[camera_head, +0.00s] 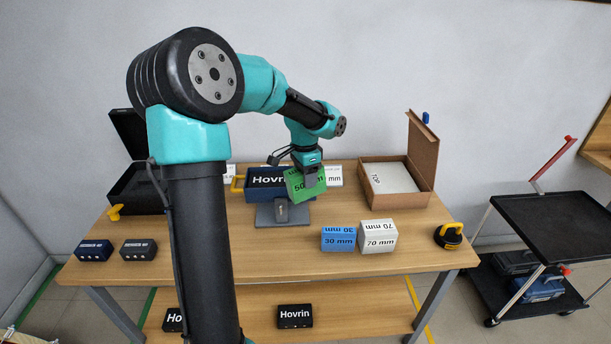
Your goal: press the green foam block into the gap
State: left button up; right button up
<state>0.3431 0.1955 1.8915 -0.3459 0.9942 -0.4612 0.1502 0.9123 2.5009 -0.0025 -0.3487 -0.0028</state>
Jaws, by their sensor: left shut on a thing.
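The green foam block (294,189), marked with a 50, is tilted in my left gripper (311,180), which is shut on it. Gripper and block are at the right end of a dark blue Hovrin unit (262,188) and above a grey base plate (268,216). I cannot make out the gap, nor whether the block touches the unit. A blue 30 mm block (339,241) and a white 70 mm block (379,241) stand side by side at the front of the table. My right gripper is not in view.
An open cardboard box (425,160) with a pale slab stands back right on the wooden table (300,256). An open black case (135,190) is back left. Two small dark boxes (138,250) lie front left. A yellow-black round tool (449,236) sits near the right edge.

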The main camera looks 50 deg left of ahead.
pick_arm(q)
jog(key=w+a+r+n, duration=0.2)
jog(key=w+a+n, duration=0.9)
jog(key=n, duration=0.2)
jog(key=shift+a+r+n+g, duration=0.2)
jog(key=shift+a+n+g, duration=0.1)
jog(key=shift+a, duration=0.1)
jog(key=shift+f+h, duration=0.1)
jog(key=shift+h, duration=0.2)
jog(key=shift+f, duration=2.8)
jog(key=shift+f, duration=2.95)
jog(key=o, duration=1.1)
jog(key=shift+c, duration=0.2)
